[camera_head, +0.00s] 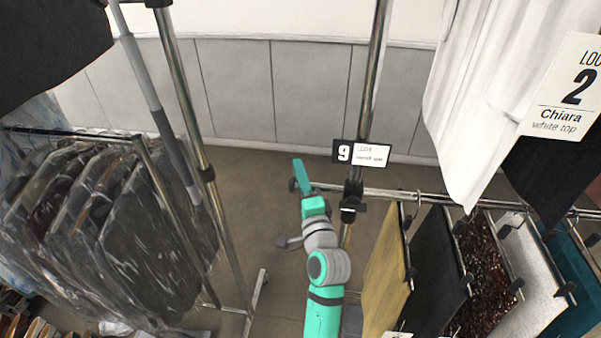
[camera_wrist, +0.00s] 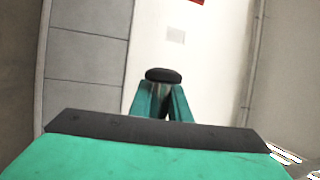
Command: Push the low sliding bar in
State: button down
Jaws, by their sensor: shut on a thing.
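The low sliding bar (camera_head: 327,187) is a chrome rail on the right rack. In the head view it sticks out to the left of the rack's upright post, past a black clamp. My gripper (camera_head: 300,178) is at this left end. In the wrist view my teal fingers (camera_wrist: 163,103) are closed around a short metal stem with a black rounded cap (camera_wrist: 163,75), which looks like the bar's end. The fingers hide most of the stem. In the head view, a dark cap shows just left of the fingers.
Several garments, including a yellow one (camera_head: 386,272), hang from the rail right of the post (camera_head: 372,85). A tag marked 9 (camera_head: 361,153) is on the post. Another rack with covered clothes (camera_head: 150,245) stands left. A white garment (camera_head: 474,105) hangs upper right. Bare floor lies between the racks.

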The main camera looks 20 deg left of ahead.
jog(key=c, duration=1.7)
grip_release()
jog(key=shift+o, duration=0.2)
jog(key=v, duration=1.1)
